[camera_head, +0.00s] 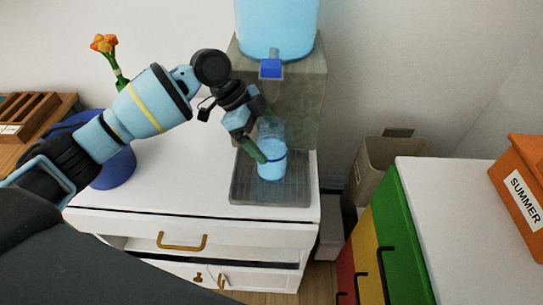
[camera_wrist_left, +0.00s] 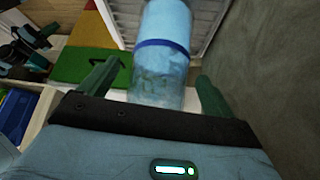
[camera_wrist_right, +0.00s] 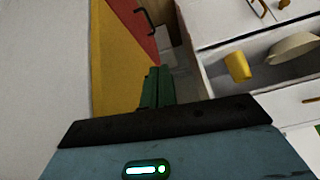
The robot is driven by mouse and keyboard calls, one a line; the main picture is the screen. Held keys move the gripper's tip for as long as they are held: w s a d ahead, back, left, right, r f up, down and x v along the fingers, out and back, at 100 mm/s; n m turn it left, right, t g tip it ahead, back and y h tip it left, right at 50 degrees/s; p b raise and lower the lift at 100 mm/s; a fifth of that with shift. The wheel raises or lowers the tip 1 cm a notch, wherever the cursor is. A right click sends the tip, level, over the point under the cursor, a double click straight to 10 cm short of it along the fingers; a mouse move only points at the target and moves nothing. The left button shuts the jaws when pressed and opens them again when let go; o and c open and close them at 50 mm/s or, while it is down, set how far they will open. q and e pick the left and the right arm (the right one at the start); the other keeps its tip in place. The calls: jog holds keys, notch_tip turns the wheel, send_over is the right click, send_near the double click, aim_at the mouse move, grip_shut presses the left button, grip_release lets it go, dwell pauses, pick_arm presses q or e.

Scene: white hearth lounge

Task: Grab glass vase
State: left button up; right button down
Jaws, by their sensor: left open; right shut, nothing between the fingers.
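The glass vase (camera_head: 272,165), clear light blue with a dark blue band, stands upright on the dispenser's drip tray (camera_head: 240,190). My left gripper (camera_head: 262,138) is open beside it, below the spout. In the left wrist view the vase (camera_wrist_left: 160,70) shows between the two spread green fingers of that gripper (camera_wrist_left: 155,85). I cannot tell whether a finger touches it. My right gripper (camera_wrist_right: 157,85) is shut and empty in the right wrist view, away from the vase; it is not seen in the head view.
The water dispenser (camera_head: 297,95) stands close behind the vase. A blue round pot (camera_head: 115,168) and orange flowers (camera_head: 103,43) are left on the white cabinet (camera_head: 190,190). A colored drawer unit (camera_head: 405,210) stands right.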

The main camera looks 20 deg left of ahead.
pick_arm(q)
jog(key=shift+d+f, duration=0.2)
jog(key=shift+f, duration=0.1)
jog(key=shift+c, duration=0.2)
jog(key=shift+r, duration=0.1)
grip_shut()
